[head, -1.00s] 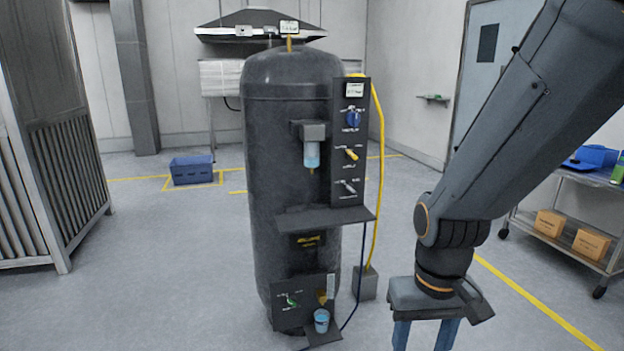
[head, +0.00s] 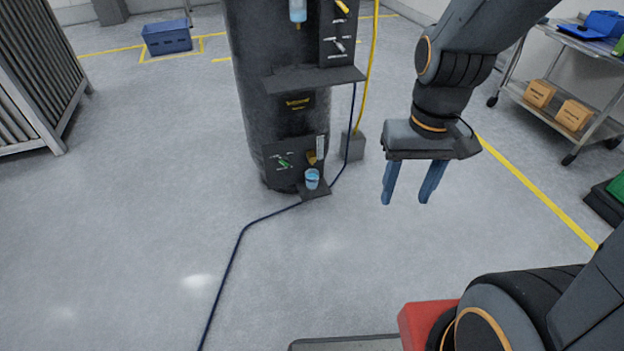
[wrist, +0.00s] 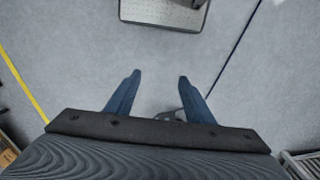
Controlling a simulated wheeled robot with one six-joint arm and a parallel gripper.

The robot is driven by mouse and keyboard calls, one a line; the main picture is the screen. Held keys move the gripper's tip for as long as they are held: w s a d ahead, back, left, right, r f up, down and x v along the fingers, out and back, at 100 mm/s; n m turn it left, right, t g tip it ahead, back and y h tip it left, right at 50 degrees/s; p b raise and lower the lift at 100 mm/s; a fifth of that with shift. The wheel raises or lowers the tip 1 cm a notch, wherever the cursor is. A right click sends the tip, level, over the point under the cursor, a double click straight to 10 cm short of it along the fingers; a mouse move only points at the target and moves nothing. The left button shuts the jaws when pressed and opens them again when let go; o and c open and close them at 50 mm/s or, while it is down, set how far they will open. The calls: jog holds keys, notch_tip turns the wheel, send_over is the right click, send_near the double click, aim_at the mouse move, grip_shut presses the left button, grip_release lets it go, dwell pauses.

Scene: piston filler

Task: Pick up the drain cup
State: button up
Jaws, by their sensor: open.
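The drain cup (head: 312,179) is a small light-blue cup. In the head view it stands upright on a small dark shelf (head: 316,192) at the foot of the black tank (head: 262,110). My gripper (head: 405,200) hangs to the right of the cup with its two blue fingers pointing down, open and empty. The fingers also show in the wrist view (wrist: 160,73), spread apart over bare floor. The cup cannot be made out in the wrist view.
A dark panel with a green-handled valve (head: 285,162) is just above the cup. A wider shelf (head: 315,79) juts out higher up. A dark hose (head: 240,235) runs over the floor. A grey block (head: 352,145) stands right of the tank. A cart (head: 560,95) stands at right.

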aim_at(316, 179)
jog(key=shift+o, duration=0.6)
